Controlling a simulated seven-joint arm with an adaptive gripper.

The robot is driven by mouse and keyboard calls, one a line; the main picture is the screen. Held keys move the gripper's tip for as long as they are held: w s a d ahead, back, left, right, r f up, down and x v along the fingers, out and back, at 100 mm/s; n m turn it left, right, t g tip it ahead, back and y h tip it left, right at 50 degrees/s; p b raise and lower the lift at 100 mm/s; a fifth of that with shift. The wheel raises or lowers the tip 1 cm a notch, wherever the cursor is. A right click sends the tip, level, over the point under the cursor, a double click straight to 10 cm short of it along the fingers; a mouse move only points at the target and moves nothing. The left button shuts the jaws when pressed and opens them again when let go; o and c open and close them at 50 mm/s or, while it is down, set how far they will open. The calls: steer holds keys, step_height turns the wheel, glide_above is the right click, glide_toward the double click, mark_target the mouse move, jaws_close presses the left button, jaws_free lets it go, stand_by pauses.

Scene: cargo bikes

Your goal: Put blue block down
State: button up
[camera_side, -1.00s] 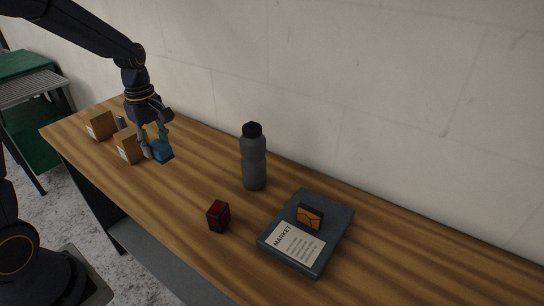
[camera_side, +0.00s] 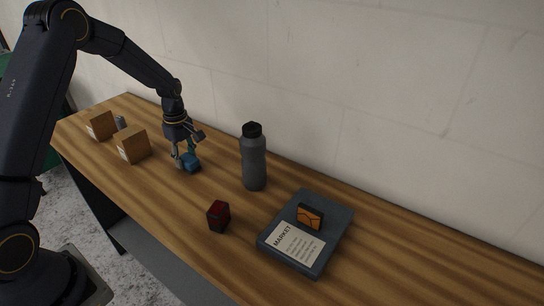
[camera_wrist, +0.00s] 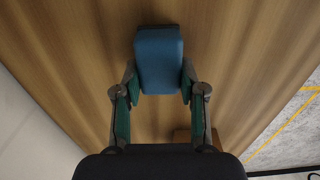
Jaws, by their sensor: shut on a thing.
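The blue block (camera_side: 190,166) is between the fingers of my gripper (camera_side: 187,158), which is shut on it. In the side view it is at or just above the wooden table, left of the grey bottle; I cannot tell whether it touches the wood. The wrist view shows the blue block (camera_wrist: 159,60) held at its near end between the two green-padded fingers of my gripper (camera_wrist: 159,82). Wood grain lies beyond it.
A dark grey bottle (camera_side: 254,165) stands right of the gripper. A dark red block (camera_side: 218,216) sits nearer the front edge. A grey book (camera_side: 338,222) carries an orange-faced block (camera_side: 310,215). Two cardboard boxes (camera_side: 133,145) (camera_side: 101,125) stand to the left, with a small grey object (camera_side: 121,123) behind.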

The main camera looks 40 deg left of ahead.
mark_target(185, 156)
steer(key=o, duration=1.1)
steer(key=shift+f, duration=0.1)
steer(key=s+d+r+m+t, duration=0.1)
steer(key=s+d+r+m, duration=0.1)
steer(key=r, duration=0.7)
steer(key=s+d+r+m, duration=0.2)
steer(key=d+r, duration=0.1)
steer(key=r, duration=0.7)
steer(key=s+d+r+m+t, duration=0.1)
steer(key=s+d+m, duration=0.2)
steer(key=s, duration=0.3)
steer(key=s+d+r+m+t, duration=0.1)
steer(key=s+d+m+t, duration=0.1)
steer(key=s+m, duration=0.4)
steer(key=s+d+r+m+t, duration=0.1)
steer(key=s+d+r+m, duration=0.1)
steer(key=s+d+m, duration=0.3)
steer(key=shift+s+d+t, duration=0.1)
steer(key=shift+s+t, duration=0.2)
steer(key=shift+s, duration=0.7)
